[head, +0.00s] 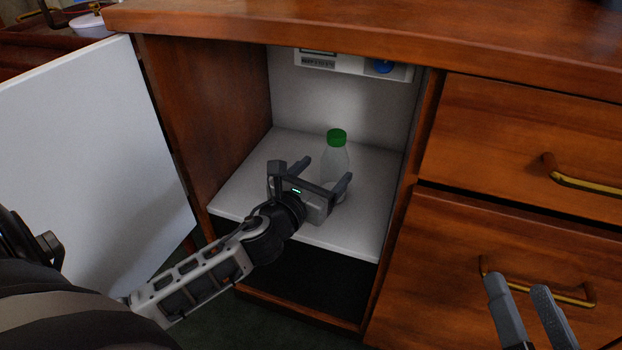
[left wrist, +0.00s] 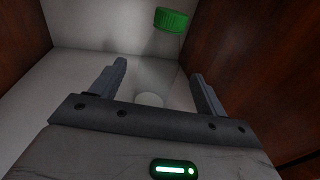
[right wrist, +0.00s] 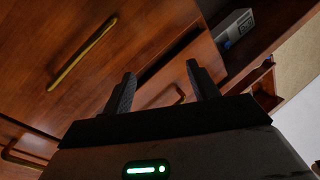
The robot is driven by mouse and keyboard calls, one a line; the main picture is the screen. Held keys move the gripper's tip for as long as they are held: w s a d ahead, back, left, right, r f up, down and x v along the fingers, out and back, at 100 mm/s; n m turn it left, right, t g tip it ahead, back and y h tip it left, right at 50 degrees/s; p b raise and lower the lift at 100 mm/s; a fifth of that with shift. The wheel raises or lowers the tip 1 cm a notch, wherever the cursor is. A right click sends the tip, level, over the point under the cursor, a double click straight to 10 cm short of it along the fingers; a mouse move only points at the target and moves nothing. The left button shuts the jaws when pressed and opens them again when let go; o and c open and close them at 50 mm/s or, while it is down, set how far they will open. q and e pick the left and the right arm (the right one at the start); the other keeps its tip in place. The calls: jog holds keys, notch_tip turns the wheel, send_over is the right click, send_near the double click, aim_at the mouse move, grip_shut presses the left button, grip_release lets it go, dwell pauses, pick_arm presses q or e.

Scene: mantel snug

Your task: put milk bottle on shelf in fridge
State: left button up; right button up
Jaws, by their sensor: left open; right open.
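The milk bottle (head: 336,162) is clear with a green cap and stands upright on the white shelf (head: 246,190) inside the fridge. My left gripper (head: 325,172) is inside the fridge, open, with its fingers reaching toward the bottle. In the left wrist view the green cap (left wrist: 171,20) shows beyond the fingers (left wrist: 160,82), and the clear body is hard to make out between them. My right gripper (head: 520,290) is open and empty in front of the lower drawer.
The fridge door (head: 90,150) stands open at the left. A control panel with a blue dial (head: 382,66) is at the top of the compartment. Drawers with brass handles (head: 575,182) are to the right. A dark space (head: 300,277) lies below the shelf.

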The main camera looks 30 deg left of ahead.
pick_arm(q)
jog(key=shift+s+r, duration=0.1)
jog(key=shift+s, duration=2.3)
pick_arm(e)
jog(key=shift+s+a+f+m+g, duration=0.15)
jog(key=shift+s+f+m+g, duration=0.15)
jog(key=shift+s+f+g, duration=0.15)
pick_arm(q)
jog(key=shift+d, duration=0.1)
pick_arm(e)
jog(key=shift+w, duration=0.1)
